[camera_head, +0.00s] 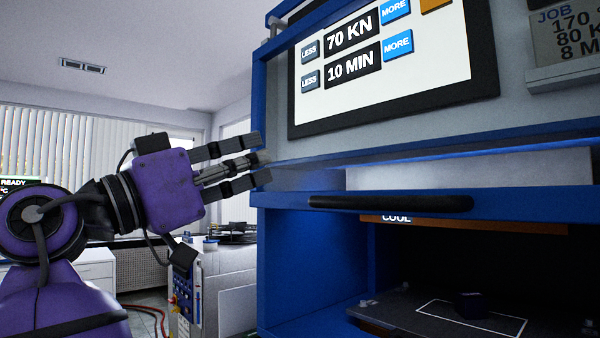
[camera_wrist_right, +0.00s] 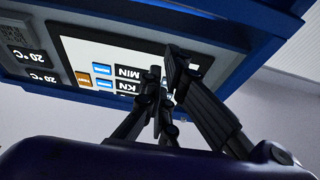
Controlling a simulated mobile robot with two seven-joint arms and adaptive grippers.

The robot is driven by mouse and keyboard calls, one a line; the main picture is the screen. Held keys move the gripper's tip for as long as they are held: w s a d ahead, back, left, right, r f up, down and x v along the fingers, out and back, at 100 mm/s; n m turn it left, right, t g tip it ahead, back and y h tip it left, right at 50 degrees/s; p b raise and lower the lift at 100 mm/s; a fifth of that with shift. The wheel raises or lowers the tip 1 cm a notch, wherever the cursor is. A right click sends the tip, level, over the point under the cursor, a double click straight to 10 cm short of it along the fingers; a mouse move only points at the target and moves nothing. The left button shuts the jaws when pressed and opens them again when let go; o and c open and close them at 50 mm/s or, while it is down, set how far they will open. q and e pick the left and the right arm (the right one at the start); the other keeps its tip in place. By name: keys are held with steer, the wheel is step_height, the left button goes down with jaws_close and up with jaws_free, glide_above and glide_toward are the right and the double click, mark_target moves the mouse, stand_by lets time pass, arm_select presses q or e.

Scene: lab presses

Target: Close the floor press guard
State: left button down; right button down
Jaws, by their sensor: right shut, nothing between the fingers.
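The floor press (camera_head: 264,120) is a tall blue and grey machine filling the right of the head view. A blue bar (camera_head: 530,203), seemingly the guard's lower edge, carries a long black handle (camera_head: 390,203) and crosses above the open chamber. The platen (camera_head: 400,310) shows inside, so the guard looks raised. My right gripper (camera_head: 262,162), on a purple arm, is left of the handle at the press's left edge, apart from the handle. Its fingers point right, shut and empty. They also show in the wrist view (camera_wrist_right: 168,75) before the press screen. My left gripper is not seen.
The press screen (camera_head: 380,60) reads 70 KN and 10 MIN. A job card (camera_head: 565,40) hangs at upper right. A small dark block (camera_head: 472,305) sits on the platen. A grey cabinet (camera_head: 222,280) stands behind, left of the press, with a red cable on the floor.

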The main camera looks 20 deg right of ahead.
mark_target(320, 137)
steer(key=p+x, duration=0.2)
steer(key=x, duration=0.8)
steer(key=shift+s+r, duration=0.1)
step_height(320, 137, down, 3)
steer(key=shift+a+f, duration=0.15)
steer(key=shift+f, duration=0.6)
